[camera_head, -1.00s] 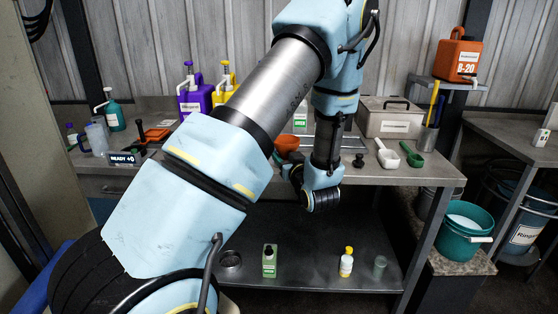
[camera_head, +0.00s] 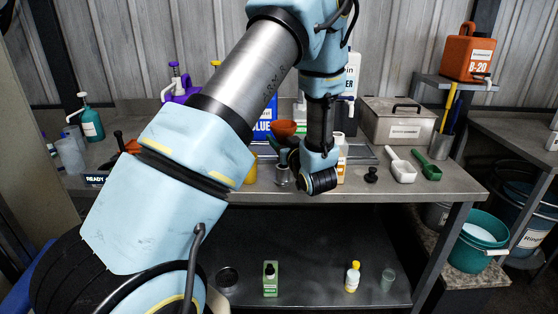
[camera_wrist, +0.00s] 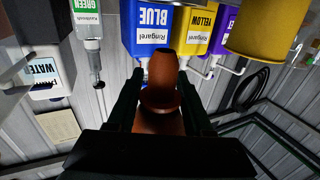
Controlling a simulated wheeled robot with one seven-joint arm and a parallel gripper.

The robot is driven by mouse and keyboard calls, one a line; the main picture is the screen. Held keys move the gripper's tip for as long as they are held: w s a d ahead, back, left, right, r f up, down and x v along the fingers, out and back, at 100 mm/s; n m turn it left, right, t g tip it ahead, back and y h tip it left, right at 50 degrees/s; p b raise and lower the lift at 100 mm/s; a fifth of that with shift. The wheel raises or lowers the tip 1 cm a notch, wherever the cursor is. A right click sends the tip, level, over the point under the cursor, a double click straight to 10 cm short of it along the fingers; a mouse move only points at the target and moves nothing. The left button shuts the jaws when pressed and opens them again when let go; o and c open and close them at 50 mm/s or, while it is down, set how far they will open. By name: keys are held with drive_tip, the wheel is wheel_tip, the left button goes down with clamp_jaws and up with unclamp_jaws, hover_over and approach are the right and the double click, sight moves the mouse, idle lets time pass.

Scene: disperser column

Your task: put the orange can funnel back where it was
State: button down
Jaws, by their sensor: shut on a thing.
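The orange can funnel (camera_head: 284,128) is held in my gripper (camera_head: 288,157), above the back bench, in front of the blue container (camera_head: 264,118). In the head view my arm partly hides the gripper. In the wrist view the funnel (camera_wrist: 160,72) sits between the two dark fingers of my gripper (camera_wrist: 160,97), its narrow tube pointing away from the palm. The fingers are shut on it. The blue container (camera_wrist: 152,20) is beyond the tube in that view.
A lidded box (camera_head: 398,121), a white scoop (camera_head: 401,168) and a green scoop (camera_head: 428,166) stand right of my gripper. A dark knob-like object (camera_head: 371,175) is nearer. Yellow (camera_wrist: 194,28) and purple (camera_wrist: 226,35) containers are beside the blue one.

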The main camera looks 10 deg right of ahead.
wheel_tip(320, 180, down, 6)
drive_tip(key=shift+f+p, duration=0.25)
drive_tip(key=shift+p, duration=0.65)
